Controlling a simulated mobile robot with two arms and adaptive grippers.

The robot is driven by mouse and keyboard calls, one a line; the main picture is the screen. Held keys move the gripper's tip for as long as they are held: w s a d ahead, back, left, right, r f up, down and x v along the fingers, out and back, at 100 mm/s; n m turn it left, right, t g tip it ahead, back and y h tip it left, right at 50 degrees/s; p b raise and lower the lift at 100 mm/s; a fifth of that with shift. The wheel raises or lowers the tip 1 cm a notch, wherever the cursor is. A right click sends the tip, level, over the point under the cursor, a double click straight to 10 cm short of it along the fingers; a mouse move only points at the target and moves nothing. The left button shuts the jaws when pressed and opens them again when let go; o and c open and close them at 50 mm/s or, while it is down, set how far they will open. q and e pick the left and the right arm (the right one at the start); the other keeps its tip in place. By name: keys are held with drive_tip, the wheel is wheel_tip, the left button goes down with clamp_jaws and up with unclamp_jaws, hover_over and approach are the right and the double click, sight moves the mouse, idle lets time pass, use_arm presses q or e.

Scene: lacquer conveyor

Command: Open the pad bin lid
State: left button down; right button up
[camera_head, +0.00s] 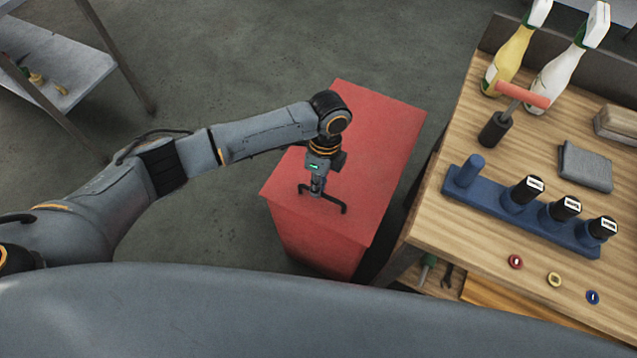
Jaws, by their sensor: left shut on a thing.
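The pad bin is a red box (318,240) standing on the floor left of the workbench. Its flat red lid (385,120) lies on top and looks closed. A dark bar handle (333,205) sits near the lid's front edge. My left gripper (316,190) points down at the handle and is shut on it. The fingertips are small and partly hidden by the wrist. My right gripper is not in view.
The wooden workbench (455,240) is close on the right. A metal shelf (60,60) stands at upper left. Open floor lies between.

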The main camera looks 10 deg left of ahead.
use_arm(q)
drive_tip(key=w+d+r+p, duration=0.1)
drive_tip(key=w+r+p, duration=0.4)
drive_tip(key=r, duration=0.6)
drive_tip(key=w+d+r+p, duration=0.2)
drive_tip(key=w+r+p, duration=0.3)
drive_tip(key=r, duration=0.6)
drive_tip(key=shift+w+d+r+p, duration=0.15)
drive_tip(key=shift+r+p, duration=0.25)
drive_tip(key=shift+p, duration=0.1)
